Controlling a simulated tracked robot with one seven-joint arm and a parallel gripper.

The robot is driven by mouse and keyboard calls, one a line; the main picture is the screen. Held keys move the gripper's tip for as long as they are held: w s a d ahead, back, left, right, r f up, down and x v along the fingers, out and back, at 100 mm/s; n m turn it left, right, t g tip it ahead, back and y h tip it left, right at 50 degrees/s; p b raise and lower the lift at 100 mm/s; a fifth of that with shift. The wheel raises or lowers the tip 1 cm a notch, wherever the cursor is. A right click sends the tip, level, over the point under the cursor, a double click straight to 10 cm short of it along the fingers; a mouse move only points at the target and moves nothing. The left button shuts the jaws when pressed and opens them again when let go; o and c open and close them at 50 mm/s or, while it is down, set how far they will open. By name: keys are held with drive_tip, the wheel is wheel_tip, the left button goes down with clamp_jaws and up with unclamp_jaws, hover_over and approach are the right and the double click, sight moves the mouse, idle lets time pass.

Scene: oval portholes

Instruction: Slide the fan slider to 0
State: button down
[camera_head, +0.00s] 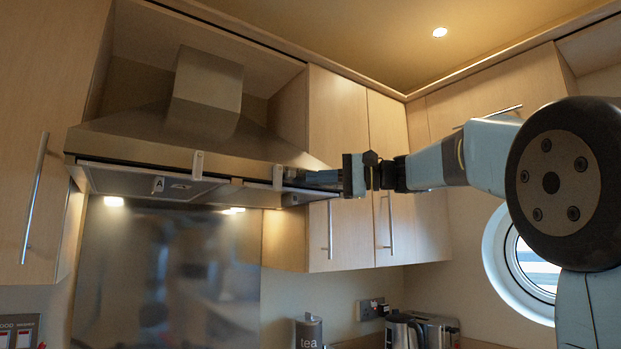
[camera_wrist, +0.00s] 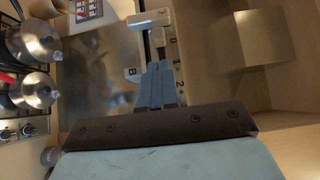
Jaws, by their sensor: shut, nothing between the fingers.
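The cooker hood (camera_head: 200,150) carries two pale slider tabs on its front edge, a left one (camera_head: 197,165) and a right one (camera_head: 278,177). No readable label says which is the fan's. My gripper (camera_head: 293,178) is shut and empty, reaching in from the right, its tips close to the right tab. In the wrist view, the shut fingertips (camera_wrist: 157,66) lie just below a pale slider piece (camera_wrist: 158,38), beside a printed scale (camera_wrist: 174,62) reading 0, 1, 2. The piece appears level with the 0. I cannot tell whether the tips touch it.
An "A" label (camera_head: 158,185) shows under the hood; a "B" label (camera_wrist: 131,72) shows beside my fingers. Wall cupboards (camera_head: 340,160) stand right of the hood, near my arm. Pots (camera_wrist: 36,90) sit on the hob below. A round window (camera_head: 490,255) is at the right.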

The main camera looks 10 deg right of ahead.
drive_tip(key=w+v, duration=0.1)
drive_tip(key=v, duration=1)
drive_tip(key=s+a+f+h, duration=0.1)
drive_tip(key=s+f+h, duration=0.25)
drive_tip(key=f, duration=0.45)
drive_tip(key=s+a+f+m+h, duration=0.1)
drive_tip(key=s+f+h, duration=0.25)
drive_tip(key=f, duration=0.45)
drive_tip(key=s+a+f+h, duration=0.1)
drive_tip(key=s+f+h, duration=0.1)
drive_tip(key=s+f, duration=0.4)
drive_tip(key=s+d+f+n+h, duration=0.1)
drive_tip(key=s+d+f+h, duration=0.1)
drive_tip(key=f, duration=0.5)
drive_tip(key=s+d+f+n+h, duration=0.1)
drive_tip(key=s+d+f+h, duration=0.1)
drive_tip(key=s+f, duration=0.3)
drive_tip(key=s+d+f+n+t+h, duration=0.1)
drive_tip(key=s+d+f+n+h, duration=0.1)
drive_tip(key=f, duration=0.7)
drive_tip(key=shift+s+d+h, duration=0.5)
drive_tip(key=shift+s+h, duration=0.55)
drive_tip(key=shift+h, duration=0.15)
